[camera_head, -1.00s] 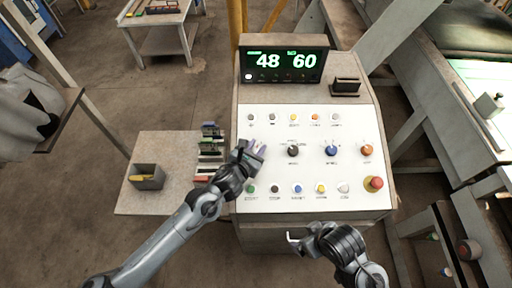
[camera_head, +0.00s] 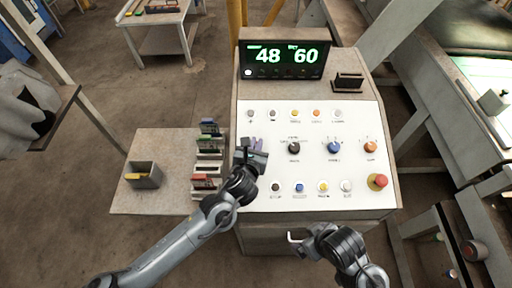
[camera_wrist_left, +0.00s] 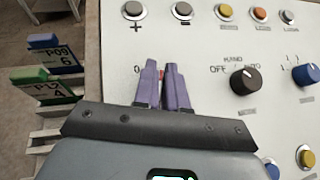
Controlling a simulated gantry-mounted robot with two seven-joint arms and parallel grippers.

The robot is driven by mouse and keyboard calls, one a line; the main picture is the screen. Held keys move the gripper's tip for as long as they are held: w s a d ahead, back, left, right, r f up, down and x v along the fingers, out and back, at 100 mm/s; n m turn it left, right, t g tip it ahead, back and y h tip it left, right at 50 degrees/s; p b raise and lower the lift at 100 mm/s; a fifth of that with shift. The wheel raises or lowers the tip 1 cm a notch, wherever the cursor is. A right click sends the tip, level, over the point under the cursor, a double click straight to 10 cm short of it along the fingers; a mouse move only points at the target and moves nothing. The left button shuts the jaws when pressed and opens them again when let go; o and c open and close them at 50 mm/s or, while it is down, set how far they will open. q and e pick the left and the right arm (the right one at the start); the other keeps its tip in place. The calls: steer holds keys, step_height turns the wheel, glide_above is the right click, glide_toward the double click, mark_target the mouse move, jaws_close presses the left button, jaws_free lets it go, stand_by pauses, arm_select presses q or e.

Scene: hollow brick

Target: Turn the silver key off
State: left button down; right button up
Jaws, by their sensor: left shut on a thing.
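The silver key is at the left side of the white control panel (camera_head: 310,171), mostly hidden behind my left gripper's fingers. My left gripper (camera_head: 256,144) is over that spot, its purple fingers closed together at the panel face. How far the key is turned cannot be seen. My right gripper (camera_head: 295,238) is at the panel's front edge, away from the key; its finger opening is unclear.
A black selector knob (camera_head: 293,147) stands right of the fingers, with a blue knob (camera_head: 334,147) and an orange knob (camera_head: 370,147) beyond. Rows of buttons lie above and below. A red emergency button (camera_head: 377,181) is at lower right. The display (camera_head: 284,61) reads 48 and 60.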

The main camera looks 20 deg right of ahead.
arm_select(q)
steer(key=n+t+y+b, duration=0.1)
steer(key=n+y+b, duration=0.1)
steer(key=n, duration=0.1)
steer(key=shift+f+t+y, duration=0.1)
steer(key=shift+t+y, duration=0.2)
steer(key=shift+y, duration=0.1)
steer(key=shift+n+t+y+b, duration=0.3)
steer(key=shift+n+y+b, duration=0.15)
steer(key=shift+n+y, duration=0.5)
steer(key=n+y, duration=0.3)
steer(key=shift+n, duration=0.35)
steer(key=shift+a+n+y, duration=0.1)
steer(key=shift+n+y, duration=0.45)
steer(key=shift+n, duration=0.15)
steer(key=c, duration=1.3)
jaws_free()
steer(key=shift+s, duration=0.1)
